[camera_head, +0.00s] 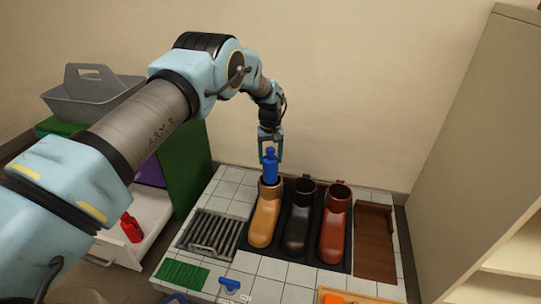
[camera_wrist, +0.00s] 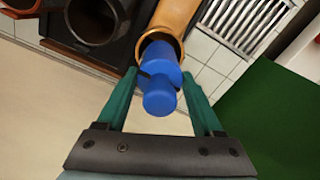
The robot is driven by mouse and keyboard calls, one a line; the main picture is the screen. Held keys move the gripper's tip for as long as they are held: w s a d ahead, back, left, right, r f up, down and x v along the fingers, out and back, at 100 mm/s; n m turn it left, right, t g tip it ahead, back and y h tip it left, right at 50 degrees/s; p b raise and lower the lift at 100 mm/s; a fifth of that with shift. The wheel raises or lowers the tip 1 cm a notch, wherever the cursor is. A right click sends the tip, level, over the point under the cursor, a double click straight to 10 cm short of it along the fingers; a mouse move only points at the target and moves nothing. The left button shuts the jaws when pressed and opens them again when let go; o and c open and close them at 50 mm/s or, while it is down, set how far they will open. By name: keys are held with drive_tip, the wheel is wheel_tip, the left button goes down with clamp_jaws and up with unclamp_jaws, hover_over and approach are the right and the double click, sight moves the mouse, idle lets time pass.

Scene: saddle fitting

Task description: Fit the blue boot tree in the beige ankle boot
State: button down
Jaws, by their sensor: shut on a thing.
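The blue boot tree (camera_head: 270,167) is upright at the opening of the beige ankle boot (camera_head: 265,220), the leftmost of three boots. In the wrist view the blue boot tree (camera_wrist: 160,80) is between the green fingers of my gripper (camera_wrist: 166,110), and its far end meets or overlaps the mouth of the beige boot (camera_wrist: 172,22). My gripper (camera_head: 271,158) is shut on the boot tree above the boot. The tree's lower part is hidden by the boot's rim, so I cannot tell how deep it sits.
A black boot (camera_head: 297,218) and a reddish-brown boot (camera_head: 334,225) stand to the right on a dark mat. A metal rack (camera_head: 213,233), a green ribbed mat (camera_head: 182,274) and a brown wooden tray (camera_head: 375,240) lie around them. A tall cabinet (camera_head: 480,130) stands at the right.

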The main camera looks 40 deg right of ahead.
sight(270, 149)
drive_tip(key=shift+f+b, duration=1.45)
drive_tip(key=shift+f, duration=1.05)
unclamp_jaws()
drive_tip(key=shift+r, duration=0.1)
drive_tip(key=shift+r+p, duration=2.7)
drive_tip(key=shift+r, duration=1.75)
